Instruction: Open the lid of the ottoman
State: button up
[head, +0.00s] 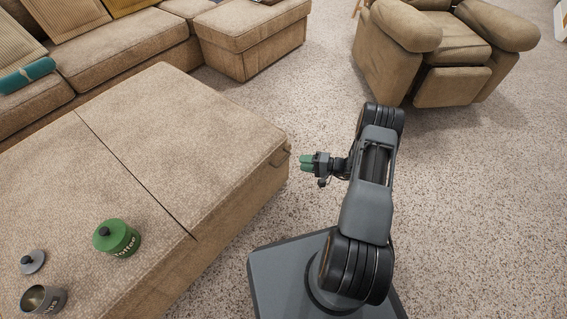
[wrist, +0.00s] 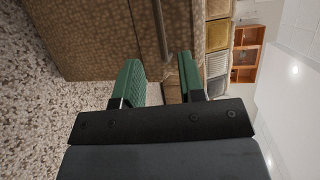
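The ottoman (head: 250,205) is a large, low, tan fabric block on the left of the head view. Its top is split by a dark seam, and the far lid half (head: 180,120) lies flat and closed. The ottoman's side (wrist: 100,35) and a vertical strip (wrist: 161,28) show beyond. Contact cannot be told.
A green canister (head: 118,238), a grey cup (head: 44,299) and a small grey lid (head: 33,262) are on the ottoman's near half. A sofa (head: 120,50) stands behind, and a recliner (head: 435,45) at back right. Speckled carpet (head: 480,190) is clear on the right.

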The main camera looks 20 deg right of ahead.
aim_at(284, 160)
jog(key=b+x, duration=0.2)
jog(key=x, duration=0.7)
grip_shut()
dwell(0.5)
